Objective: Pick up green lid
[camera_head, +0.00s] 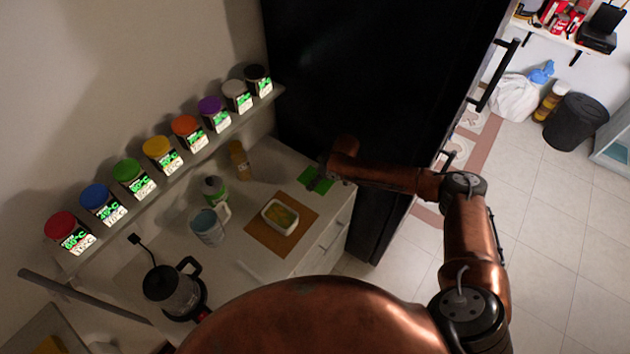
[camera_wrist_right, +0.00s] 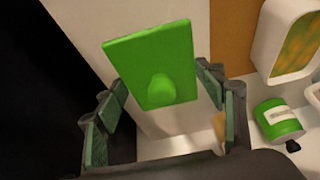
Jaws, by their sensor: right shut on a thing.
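The green lid (camera_head: 317,181) is a flat rectangular plate at the right end of the counter, beside the black fridge. The right wrist view shows its face (camera_wrist_right: 135,58) with a rounded knob (camera_wrist_right: 160,88). My right gripper (camera_head: 328,170) is at the lid, and its dark fingers (camera_wrist_right: 165,83) stand on both sides of it. It is shut on the lid. Whether the lid touches the counter is hard to tell. My left gripper is not in view.
A white dish (camera_head: 266,221) with yellow contents stands on a brown board (camera_head: 262,242) left of the lid. The black fridge (camera_head: 385,90) borders the counter's right side.

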